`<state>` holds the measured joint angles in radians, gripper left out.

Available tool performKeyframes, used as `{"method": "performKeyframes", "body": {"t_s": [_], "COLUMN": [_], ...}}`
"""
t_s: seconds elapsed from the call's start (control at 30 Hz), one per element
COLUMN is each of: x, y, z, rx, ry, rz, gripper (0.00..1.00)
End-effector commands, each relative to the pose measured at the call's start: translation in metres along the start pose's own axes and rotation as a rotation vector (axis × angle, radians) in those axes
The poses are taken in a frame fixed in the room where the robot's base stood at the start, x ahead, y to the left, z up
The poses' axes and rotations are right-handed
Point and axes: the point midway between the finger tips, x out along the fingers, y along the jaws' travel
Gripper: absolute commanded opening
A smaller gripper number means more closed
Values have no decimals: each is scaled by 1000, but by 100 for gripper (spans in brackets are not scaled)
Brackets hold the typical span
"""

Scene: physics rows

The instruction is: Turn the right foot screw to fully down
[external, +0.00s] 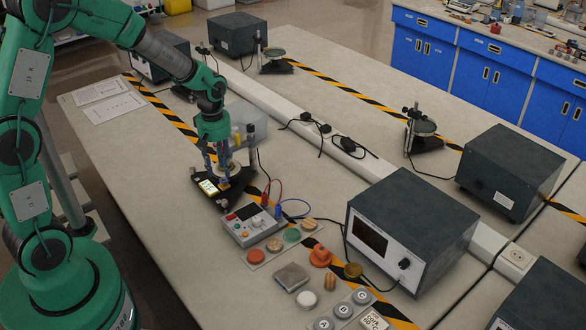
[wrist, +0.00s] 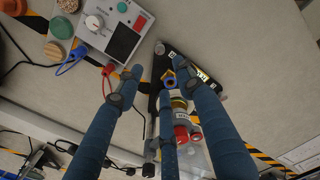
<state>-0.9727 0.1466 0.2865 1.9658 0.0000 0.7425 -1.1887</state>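The apparatus has a dark base (external: 227,197) on the near bench, with a small lit panel (external: 208,187). A foot screw knob (external: 223,204) shows at the base's front corner. In the wrist view the base (wrist: 182,58) lies beyond my fingers, with small knobs at its left corner (wrist: 160,48) and right corner (wrist: 222,98). My gripper (external: 222,172) points down over the apparatus; in the wrist view its blue fingers (wrist: 158,72) are spread apart. I cannot tell whether any finger touches the base or a screw. My fingers hide part of the apparatus.
A grey control box (external: 250,225) with red and blue leads stands close to the base. A clear bin (external: 245,121) is behind my gripper. Coloured knobs and buttons (external: 291,235) lie in front, and a dark instrument (external: 412,228) stands right. Bare bench (external: 150,175) lies left.

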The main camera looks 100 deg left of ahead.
Motion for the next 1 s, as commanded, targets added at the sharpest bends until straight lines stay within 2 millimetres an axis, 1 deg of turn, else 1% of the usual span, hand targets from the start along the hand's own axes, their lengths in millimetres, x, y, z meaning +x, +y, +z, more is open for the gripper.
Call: {"method": "performKeyframes", "body": {"t_s": [0.17,0.37,0.8,1.0], "x": [7,26,95,121], "y": [0,0,-1,-1], "z": [0,0,1,0], "rx": [1,1,1,1], "ry": [-1,-1,-1,-1], "rz": [-2,-2,-3,-2], "gripper": [37,37,37,37]}}
